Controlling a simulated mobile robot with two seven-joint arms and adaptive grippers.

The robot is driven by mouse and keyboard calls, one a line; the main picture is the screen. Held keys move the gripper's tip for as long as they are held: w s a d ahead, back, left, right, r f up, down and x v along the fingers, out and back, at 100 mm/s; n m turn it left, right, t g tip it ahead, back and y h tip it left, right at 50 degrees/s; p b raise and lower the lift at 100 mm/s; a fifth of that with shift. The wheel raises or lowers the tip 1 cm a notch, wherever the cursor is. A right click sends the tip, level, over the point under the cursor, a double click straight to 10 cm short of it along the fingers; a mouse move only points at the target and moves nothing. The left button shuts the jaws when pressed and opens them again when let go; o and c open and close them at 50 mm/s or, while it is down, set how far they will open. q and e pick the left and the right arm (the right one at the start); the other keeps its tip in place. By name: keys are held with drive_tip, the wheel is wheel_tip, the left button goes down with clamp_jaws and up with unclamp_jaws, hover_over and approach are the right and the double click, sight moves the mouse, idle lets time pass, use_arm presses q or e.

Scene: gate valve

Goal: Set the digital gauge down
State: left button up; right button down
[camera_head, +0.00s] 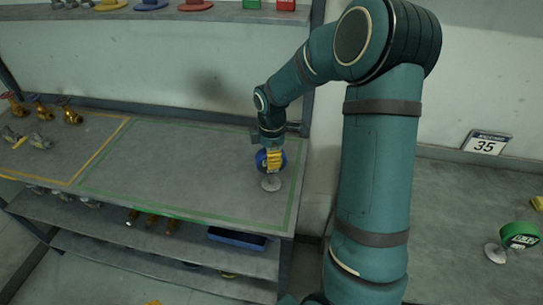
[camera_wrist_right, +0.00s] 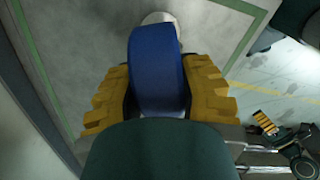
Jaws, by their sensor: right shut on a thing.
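The digital gauge, with a blue round body (camera_head: 261,158) and a pale round foot (camera_head: 270,184), is upright at the right end of the green-outlined area on the grey bench (camera_head: 190,165). My right gripper (camera_head: 274,159), with yellow fingers, is shut on the gauge's blue body from above. In the right wrist view the blue body (camera_wrist_right: 158,70) sits between the two yellow fingers, with the foot partly hidden beyond it. I cannot tell whether the foot touches the bench top.
Brass and steel valves (camera_head: 42,112) stand in the yellow-outlined area at left. The green-outlined area is otherwise clear. A green gauge (camera_head: 519,235) and a sign reading 35 (camera_head: 487,143) are on the right-hand surface. Lower shelves hold a blue tray (camera_head: 237,238) and more valves.

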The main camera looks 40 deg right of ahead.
drive_tip(key=c, duration=0.6)
unclamp_jaws()
drive_tip(key=shift+f, duration=0.1)
drive_tip(key=shift+c, duration=0.2)
drive_tip(key=shift+r, duration=0.2)
wheel_tip(320, 180, up, 12)
drive_tip(key=shift+p, duration=0.5)
drive_tip(key=shift+s, duration=0.1)
